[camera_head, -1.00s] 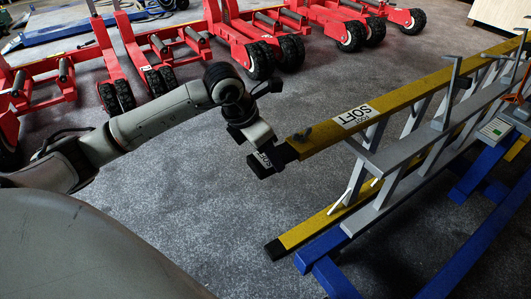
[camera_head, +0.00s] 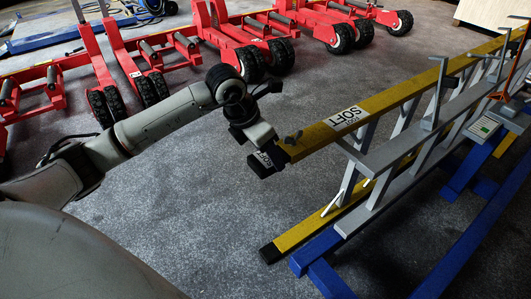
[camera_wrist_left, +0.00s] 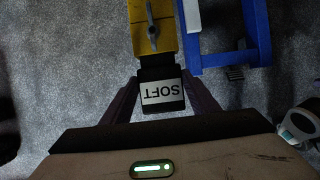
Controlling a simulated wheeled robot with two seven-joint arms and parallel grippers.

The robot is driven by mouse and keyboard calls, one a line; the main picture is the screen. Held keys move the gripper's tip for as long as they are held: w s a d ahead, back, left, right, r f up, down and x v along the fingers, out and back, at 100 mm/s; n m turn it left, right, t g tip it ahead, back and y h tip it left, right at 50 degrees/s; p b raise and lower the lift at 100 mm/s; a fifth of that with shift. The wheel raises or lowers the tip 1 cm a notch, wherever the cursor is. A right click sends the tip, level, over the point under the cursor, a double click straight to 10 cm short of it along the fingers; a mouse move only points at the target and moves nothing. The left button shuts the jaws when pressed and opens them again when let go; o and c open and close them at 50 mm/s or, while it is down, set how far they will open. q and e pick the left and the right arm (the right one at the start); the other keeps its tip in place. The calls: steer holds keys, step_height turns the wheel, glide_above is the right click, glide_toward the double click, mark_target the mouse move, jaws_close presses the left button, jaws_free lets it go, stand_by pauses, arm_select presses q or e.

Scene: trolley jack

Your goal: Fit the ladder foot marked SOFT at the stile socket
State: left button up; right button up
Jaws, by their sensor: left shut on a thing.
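The ladder foot (camera_head: 266,162), a black block with a white label reading SOFT, is between the fingers of my left gripper (camera_head: 262,150). In the left wrist view the foot (camera_wrist_left: 162,98) shows its label upside down, with a finger on each side. In the left wrist view, a dark section joins the foot to the yellow stile (camera_wrist_left: 153,40); I cannot tell how deep the foot sits. My right gripper is out of view.
The lower yellow stile (camera_head: 310,228) ends in a black foot (camera_head: 269,253). Blue supports (camera_head: 318,248) stand under the ladder. Red trolley jacks (camera_head: 240,45) line the back. The grey floor left of the ladder is clear.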

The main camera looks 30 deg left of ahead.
arm_select(q)
steer(key=shift+w+d, duration=0.35)
steer(key=shift+w, duration=0.45)
steer(key=o, duration=1.2)
steer(key=shift+r, duration=0.2)
steer(key=p+v, duration=0.2)
steer(key=v, duration=0.8)
steer(key=shift+p, duration=0.4)
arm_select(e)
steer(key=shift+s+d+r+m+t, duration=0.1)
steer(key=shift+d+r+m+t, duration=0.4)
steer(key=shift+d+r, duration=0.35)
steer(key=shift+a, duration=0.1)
